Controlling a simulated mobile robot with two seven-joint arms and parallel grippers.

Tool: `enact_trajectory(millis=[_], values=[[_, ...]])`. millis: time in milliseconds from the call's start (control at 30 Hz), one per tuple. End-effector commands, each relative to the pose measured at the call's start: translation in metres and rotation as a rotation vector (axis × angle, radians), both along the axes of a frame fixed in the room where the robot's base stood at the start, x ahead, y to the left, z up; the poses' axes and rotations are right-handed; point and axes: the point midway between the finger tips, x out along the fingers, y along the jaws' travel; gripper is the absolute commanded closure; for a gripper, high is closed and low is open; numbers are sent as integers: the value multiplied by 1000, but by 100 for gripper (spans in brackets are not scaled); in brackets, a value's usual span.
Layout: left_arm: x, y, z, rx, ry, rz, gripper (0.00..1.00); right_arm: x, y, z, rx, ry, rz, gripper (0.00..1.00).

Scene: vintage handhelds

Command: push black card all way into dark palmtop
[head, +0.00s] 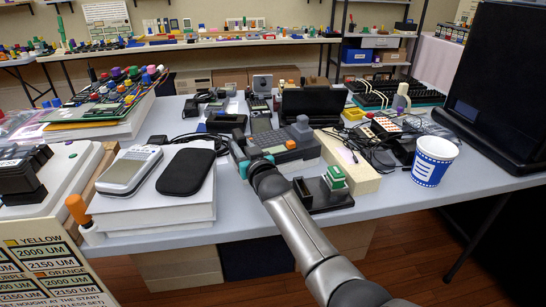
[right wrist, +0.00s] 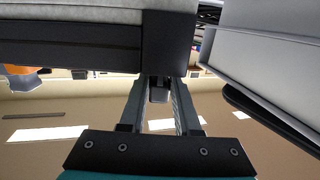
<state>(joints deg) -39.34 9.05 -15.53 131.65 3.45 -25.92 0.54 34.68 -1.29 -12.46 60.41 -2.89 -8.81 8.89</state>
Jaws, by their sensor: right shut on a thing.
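In the right wrist view, which looks upside down, my right gripper (right wrist: 159,88) is shut on the black card (right wrist: 159,94), a small dark piece between the fingertips. A dark body, apparently the palmtop (right wrist: 85,54), is just beyond. How deep the card sits in it is hidden. My left gripper is out of view.
White books (head: 160,208) carry a grey handheld (head: 131,170) and a black pouch (head: 187,171), close left of my gripper. A black stand with a green block (head: 335,178), a wooden box (head: 352,166) and a blue-and-white cup (head: 434,161) are to the right. Cables lie behind.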

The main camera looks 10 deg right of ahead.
Motion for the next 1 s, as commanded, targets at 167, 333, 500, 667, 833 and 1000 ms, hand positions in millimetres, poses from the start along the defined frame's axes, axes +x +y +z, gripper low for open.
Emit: enact_trajectory(millis=[167, 333, 500, 667, 833, 1000], values=[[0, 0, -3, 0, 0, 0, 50, 0, 0, -4, 0, -1, 0, 100], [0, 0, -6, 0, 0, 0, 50, 0, 0, -8, 0, 0, 0, 100], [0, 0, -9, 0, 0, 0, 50, 0, 0, -12, 0, 1, 0, 100], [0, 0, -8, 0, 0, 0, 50, 0, 0, -11, 0, 1, 0, 53], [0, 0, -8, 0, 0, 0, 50, 0, 0, -11, 0, 1, 0, 34], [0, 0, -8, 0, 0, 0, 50, 0, 0, -10, 0, 0, 0, 34]])
